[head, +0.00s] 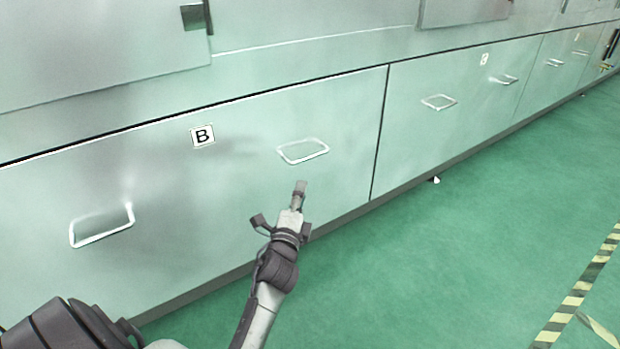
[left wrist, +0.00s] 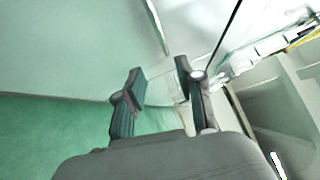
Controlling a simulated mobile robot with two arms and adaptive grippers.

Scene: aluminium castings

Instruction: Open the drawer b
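Drawer b (head: 200,190) is a wide pale-green metal front with a "B" label (head: 202,136). It looks closed, flush with the fronts beside it. It has two white loop handles, the left handle (head: 100,227) and the right handle (head: 303,151). My left gripper (head: 299,187) is just below the right handle in the head view, its fingertip apart from it in the picture. In the left wrist view my left gripper (left wrist: 160,70) has its two fingers spread, with nothing clearly held between them. My right gripper is not in view.
Another drawer front (head: 450,120) with handles adjoins on the right, past a dark vertical gap. Upper cabinet panels (head: 100,50) stand above. The green floor (head: 430,240) is clear in front, with a yellow-black striped line (head: 580,290) at the right.

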